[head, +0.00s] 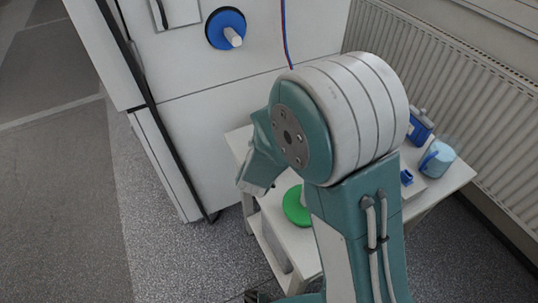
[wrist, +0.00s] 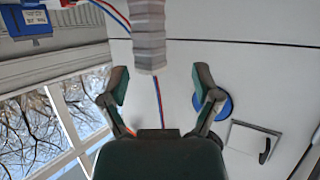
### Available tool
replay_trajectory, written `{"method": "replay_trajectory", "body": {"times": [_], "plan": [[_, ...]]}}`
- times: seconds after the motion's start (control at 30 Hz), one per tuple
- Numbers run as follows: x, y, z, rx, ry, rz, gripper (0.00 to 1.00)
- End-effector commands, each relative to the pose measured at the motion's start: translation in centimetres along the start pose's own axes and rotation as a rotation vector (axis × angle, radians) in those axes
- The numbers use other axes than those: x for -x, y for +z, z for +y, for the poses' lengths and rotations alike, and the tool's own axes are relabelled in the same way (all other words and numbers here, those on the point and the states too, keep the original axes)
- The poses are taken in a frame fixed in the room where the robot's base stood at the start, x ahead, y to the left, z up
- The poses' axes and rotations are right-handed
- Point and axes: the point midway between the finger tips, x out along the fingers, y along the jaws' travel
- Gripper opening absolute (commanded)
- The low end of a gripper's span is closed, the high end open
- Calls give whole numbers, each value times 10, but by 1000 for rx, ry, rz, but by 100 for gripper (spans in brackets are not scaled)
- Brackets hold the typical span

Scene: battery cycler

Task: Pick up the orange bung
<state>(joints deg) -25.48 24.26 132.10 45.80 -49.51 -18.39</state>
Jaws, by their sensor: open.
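I cannot make out an orange bung in either view. In the head view my arm covers much of the middle and part of the white table. My gripper (wrist: 160,76) shows in the wrist view with its two dark green fingers spread apart. It is open, with nothing held between the fingers. A grey ribbed column and a red and blue cable show between and above the fingers. In the head view I cannot clearly see the fingers.
A white table (head: 448,184) holds a green disc (head: 295,207), a light blue jug (head: 437,157) and a blue device (head: 420,127). A white cabinet (head: 240,95) bears a blue disc with a white peg (head: 226,28). A radiator (head: 440,75) lines the wall. Floor at left is clear.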

Motion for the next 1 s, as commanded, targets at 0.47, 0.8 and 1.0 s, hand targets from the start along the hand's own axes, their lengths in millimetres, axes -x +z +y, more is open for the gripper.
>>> {"method": "replay_trajectory", "body": {"times": [0.47, 0.8, 1.0], "plan": [[-34, 0, 7, -6, -1, 0, 81], [-33, 0, 6, -5, -1, 1, 0], [-33, 0, 8, -7, -2, -1, 0]]}}
